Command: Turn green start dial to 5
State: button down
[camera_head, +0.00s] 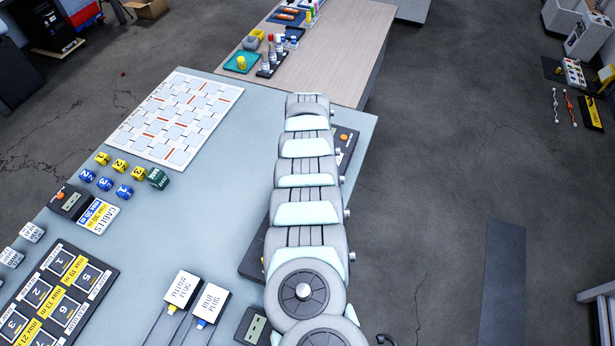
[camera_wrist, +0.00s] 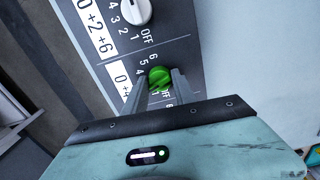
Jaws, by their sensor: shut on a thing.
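The green start dial (camera_wrist: 159,77) sits on a dark panel (camera_wrist: 178,36) in the wrist view, with the numbers 4, 5 and 6 and an OFF mark visible around it. My gripper (camera_wrist: 158,84) is shut on the green dial, one finger on each side. The fingers hide part of the dial's scale, and I cannot tell which number the dial points to. In the head view my arm covers the dial and my gripper.
A white dial (camera_wrist: 137,11) sits on the same panel above the green one, near my fingers. On the table in the head view are a white patterned board (camera_head: 173,117), numbered yellow and blue blocks, and two plug boxes (camera_head: 182,286). The table's middle is clear.

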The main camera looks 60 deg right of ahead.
jog(key=m+b, duration=0.2)
jog(key=m, duration=0.1)
jog(key=shift+f+m+b, duration=0.2)
jog(key=shift+m+b, duration=0.1)
jog(key=shift+b, duration=0.05)
jog(key=m+b, duration=0.2)
jog(key=m, duration=0.2)
jog(key=shift+m+b, duration=0.3)
jog(key=shift+b, duration=0.05)
jog(key=m+b, duration=0.1)
jog(key=m, duration=0.2)
jog(key=shift+m+b, duration=0.3)
jog(key=shift+r+m+b, duration=0.1)
jog(key=shift+m+b, duration=0.5)
jog(key=shift+m, duration=1.2)
jog(key=c, duration=1)
grip_release()
jog(key=shift+r, duration=0.1)
